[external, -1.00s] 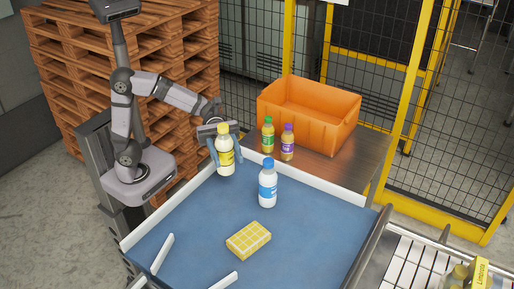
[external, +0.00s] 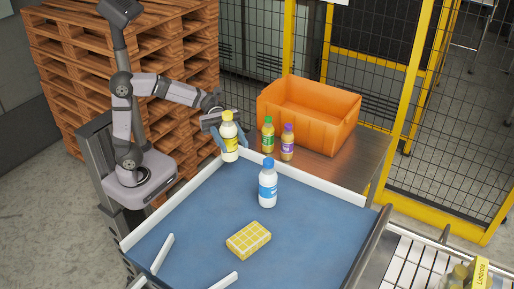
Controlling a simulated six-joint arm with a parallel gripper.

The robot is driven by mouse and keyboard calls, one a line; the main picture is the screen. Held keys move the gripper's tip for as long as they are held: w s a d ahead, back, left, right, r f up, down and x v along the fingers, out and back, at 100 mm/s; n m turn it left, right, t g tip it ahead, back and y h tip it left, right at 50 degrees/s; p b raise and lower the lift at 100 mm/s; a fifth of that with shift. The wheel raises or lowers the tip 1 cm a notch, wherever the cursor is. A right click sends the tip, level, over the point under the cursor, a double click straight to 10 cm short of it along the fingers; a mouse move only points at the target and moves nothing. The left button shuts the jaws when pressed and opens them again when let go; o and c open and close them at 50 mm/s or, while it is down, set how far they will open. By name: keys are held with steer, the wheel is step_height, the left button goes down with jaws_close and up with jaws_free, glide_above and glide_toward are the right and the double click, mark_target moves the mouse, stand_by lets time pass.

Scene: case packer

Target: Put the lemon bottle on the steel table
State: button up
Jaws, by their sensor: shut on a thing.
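The lemon bottle (external: 229,142), with a yellow cap and a yellow and white label, is upright in my gripper (external: 229,140). My gripper is shut on it, with one finger on each side. It is at the back left of the blue conveyor, by the white rail, left of the steel table (external: 338,167). Whether its base touches anything cannot be told. On the steel table stand a green-capped bottle (external: 267,135) and a purple-capped bottle (external: 287,143), both to the right of my gripper.
An orange crate (external: 343,129) fills the back of the steel table. A white bottle with a blue cap (external: 267,187) and a yellow checked block (external: 248,240) are on the blue conveyor (external: 205,225). A white rail (external: 315,188) runs between conveyor and table. Wooden pallets (external: 60,60) stand behind my arm.

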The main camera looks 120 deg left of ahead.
steer(key=w+a+n+t+y+b, duration=0.1)
steer(key=w+a+n+y, duration=0.25)
steer(key=a, duration=0.35)
steer(key=w+a+f+n+t+y+b, duration=0.1)
steer(key=w+a+n+y+b, duration=0.1)
steer(key=w+a+y, duration=0.3)
steer(key=w+a+n+t+y+b, duration=0.1)
steer(key=w+a+n+y, duration=0.15)
steer(key=a, duration=0.55)
steer(key=a+f+n+g+y+b, duration=0.1)
steer(key=a+f+n+y, duration=0.2)
steer(key=a, duration=0.4)
steer(key=a+f+n+g+y+b, duration=0.1)
steer(key=a+f+n+y, duration=0.1)
steer(key=a+y, duration=0.4)
steer(key=shift+h, duration=0.4)
steer(key=f, duration=0.6)
steer(key=f+p, duration=0.1)
steer(key=f, duration=0.5)
steer(key=a+f+p, duration=0.1)
steer(key=f, duration=0.5)
steer(key=shift+w+a+f, duration=0.1)
steer(key=shift+w, duration=0.1)
steer(key=shift+f, duration=0.3)
steer(key=o, duration=1.4)
steer(key=shift+r, duration=0.1)
